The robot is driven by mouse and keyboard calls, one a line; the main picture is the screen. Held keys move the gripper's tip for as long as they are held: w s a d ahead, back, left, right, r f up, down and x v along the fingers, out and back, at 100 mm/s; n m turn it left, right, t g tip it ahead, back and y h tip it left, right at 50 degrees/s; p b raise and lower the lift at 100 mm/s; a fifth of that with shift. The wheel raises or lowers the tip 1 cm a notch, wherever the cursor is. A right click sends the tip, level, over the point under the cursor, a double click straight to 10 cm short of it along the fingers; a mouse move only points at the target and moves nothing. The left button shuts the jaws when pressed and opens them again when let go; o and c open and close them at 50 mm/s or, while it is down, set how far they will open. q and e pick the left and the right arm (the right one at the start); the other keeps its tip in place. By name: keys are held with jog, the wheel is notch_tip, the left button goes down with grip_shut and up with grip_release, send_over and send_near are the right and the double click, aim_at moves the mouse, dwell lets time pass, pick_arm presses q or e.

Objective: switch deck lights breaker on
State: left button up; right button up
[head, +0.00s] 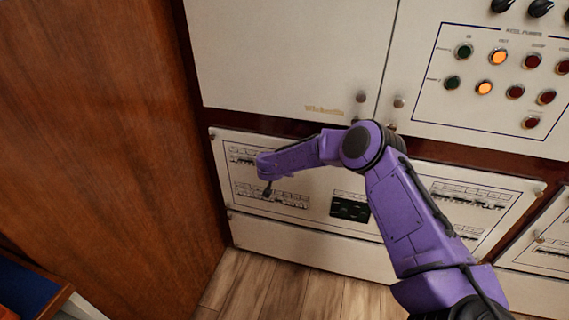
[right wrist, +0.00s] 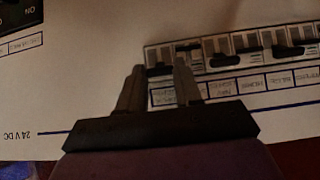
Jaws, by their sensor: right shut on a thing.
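My right gripper (head: 267,189) is at the left panel of small breakers in the head view. In the right wrist view my right gripper (right wrist: 160,72) has its two fingers close together at the left end of a breaker row (right wrist: 228,58). The fingers are shut on a small dark breaker lever (right wrist: 160,69). Other levers in that row stand at differing heights. The labels beside the row are upside down and too blurred to read, so I cannot tell which is deck lights. My left gripper is not in view.
A black socket panel (head: 350,206) is right of the breakers. Another breaker panel (head: 468,205) lies behind my right arm. Cabinet doors (head: 285,50) and a panel with lit orange lamps (head: 498,57) are above. A wooden wall (head: 100,140) stands close on the left.

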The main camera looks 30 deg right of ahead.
jog(key=shift+y, duration=0.3)
jog(key=o, duration=1)
jog(key=shift+o, duration=0.2)
jog(key=shift+r, duration=0.15)
jog(key=v, duration=1)
jog(key=shift+a, duration=0.2)
jog(key=shift+s, duration=0.1)
